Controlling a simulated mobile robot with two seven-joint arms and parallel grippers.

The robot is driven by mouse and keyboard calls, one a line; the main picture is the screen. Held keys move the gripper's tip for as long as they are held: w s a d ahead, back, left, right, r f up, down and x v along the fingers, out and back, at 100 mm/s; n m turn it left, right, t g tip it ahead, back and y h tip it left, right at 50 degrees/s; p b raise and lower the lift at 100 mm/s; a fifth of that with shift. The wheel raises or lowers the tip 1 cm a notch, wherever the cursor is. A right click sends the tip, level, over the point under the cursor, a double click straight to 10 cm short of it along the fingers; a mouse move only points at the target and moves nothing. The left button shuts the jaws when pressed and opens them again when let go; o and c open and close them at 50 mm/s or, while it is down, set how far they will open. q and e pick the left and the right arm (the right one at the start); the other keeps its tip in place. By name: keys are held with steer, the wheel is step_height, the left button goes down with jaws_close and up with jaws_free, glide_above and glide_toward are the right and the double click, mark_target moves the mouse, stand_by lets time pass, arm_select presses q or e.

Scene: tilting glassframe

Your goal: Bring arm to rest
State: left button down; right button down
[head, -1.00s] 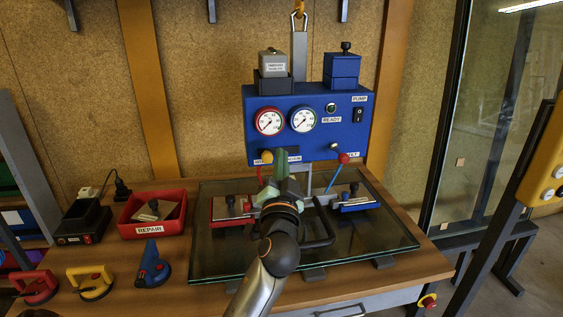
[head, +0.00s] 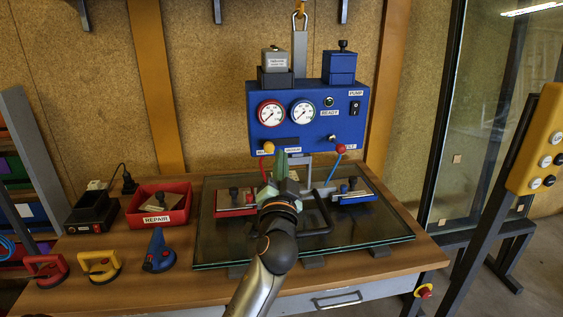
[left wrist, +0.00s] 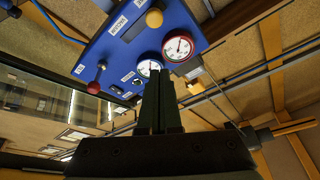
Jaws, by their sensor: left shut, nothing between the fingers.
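My left arm reaches up from the bottom of the head view. My left gripper (head: 281,166) is shut and empty, its green fingers together and pointing up in front of the blue pump box (head: 310,132). In the left wrist view the dark fingers (left wrist: 160,102) stand side by side, below the blue box (left wrist: 135,42) with its gauges. The hand is over the glass pane (head: 300,247) on the bench and hides part of the lifting frame (head: 318,232) there. My right gripper is not in view.
Red and blue suction pads (head: 353,192) sit on the glass. A red REPAIR tray (head: 170,217), a black box (head: 88,215) and red, yellow and blue suction cups (head: 158,250) are on the bench's left. A yellow button panel (head: 541,140) stands at right.

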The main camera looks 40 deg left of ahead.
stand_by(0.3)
arm_select(q)
steer(key=s+d+f+m+g+h, duration=0.15)
steer(key=d+f+h, duration=0.35)
steer(key=f, duration=0.7)
steer(key=s+d+f+m+g+h, duration=0.15)
steer(key=d+f+h, duration=0.3)
steer(key=f, duration=0.65)
steer(key=s+d+f+g+h, duration=0.1)
steer(key=s+d+f, duration=0.3)
steer(key=s+f, duration=0.2)
steer(key=s+d+f+g+h+p, duration=0.1)
steer(key=s+d+f+g+h, duration=0.1)
steer(key=s+f, duration=0.5)
steer(key=s+d+f+n+g+h, duration=0.1)
steer(key=s+d+f+h, duration=0.1)
steer(key=s+d+f, duration=0.3)
steer(key=s+f, duration=0.1)
steer(key=s, duration=0.1)
steer(key=shift+s+d+f+g, duration=0.3)
steer(key=shift+f+g, duration=0.1)
